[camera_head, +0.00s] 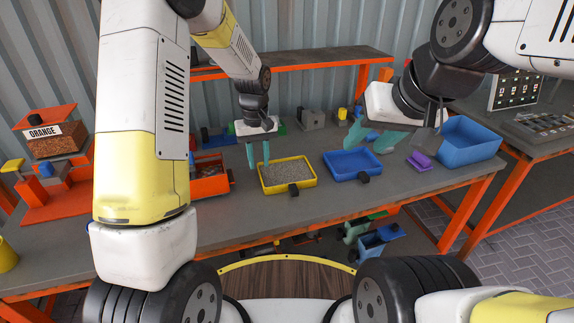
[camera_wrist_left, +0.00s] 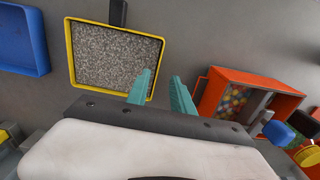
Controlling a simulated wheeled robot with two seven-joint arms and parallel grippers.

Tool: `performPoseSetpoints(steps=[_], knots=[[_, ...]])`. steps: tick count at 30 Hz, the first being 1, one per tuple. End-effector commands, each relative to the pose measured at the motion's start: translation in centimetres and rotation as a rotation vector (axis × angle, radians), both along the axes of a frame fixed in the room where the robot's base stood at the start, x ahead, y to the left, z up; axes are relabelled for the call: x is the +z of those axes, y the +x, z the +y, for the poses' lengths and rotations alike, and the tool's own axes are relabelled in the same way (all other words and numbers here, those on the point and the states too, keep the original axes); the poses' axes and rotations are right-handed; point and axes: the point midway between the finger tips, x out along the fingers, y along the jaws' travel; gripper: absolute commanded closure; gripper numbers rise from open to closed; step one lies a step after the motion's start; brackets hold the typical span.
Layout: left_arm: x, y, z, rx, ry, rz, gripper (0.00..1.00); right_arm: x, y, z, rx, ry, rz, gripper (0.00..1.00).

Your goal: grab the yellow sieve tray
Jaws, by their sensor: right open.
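The yellow sieve tray (camera_head: 276,192) lies flat on the grey workbench, with a yellow rim, a speckled grey inside and a black handle at its front. It also shows in the left wrist view (camera_wrist_left: 120,30). My left gripper (camera_head: 258,158) is open and empty at the tray's back left corner. In the left wrist view, one teal finger of this gripper (camera_wrist_left: 162,88) overlaps the tray's rim and the other is outside it. I cannot tell whether the finger touches the rim. My right gripper (camera_head: 374,138) is open and empty above the blue tray's far right side.
A blue tray (camera_head: 352,178) lies right of the yellow one. A purple block (camera_head: 420,161) and a deep blue bin (camera_head: 470,157) are further right. An orange box with coloured pieces (camera_wrist_left: 250,78) stands close to my left gripper. A bare strip of bench (camera_head: 330,203) runs in front.

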Motion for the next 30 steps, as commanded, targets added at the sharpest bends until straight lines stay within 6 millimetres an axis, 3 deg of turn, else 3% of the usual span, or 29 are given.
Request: performPoseSetpoints(steps=[12,22,26,30], knots=[[-5.6,0.0,-0.3,0.000,0.000,0.003,0.72,0.0,0.0,0.0,0.000,0.000,0.000,0.57],[-6.2,0.0,-0.3,-0.001,-0.001,-0.001,0.72,0.0,0.0,0.0,0.000,0.000,0.000,0.57],[-6.2,0.0,-0.3,-0.001,-0.001,-0.001,0.97,0.0,0.0,0.0,0.000,0.000,0.000,0.57],[-6.2,0.0,-0.3,-0.001,-0.001,-0.001,1.00,0.0,0.0,0.0,0.000,0.000,0.000,0.57]])
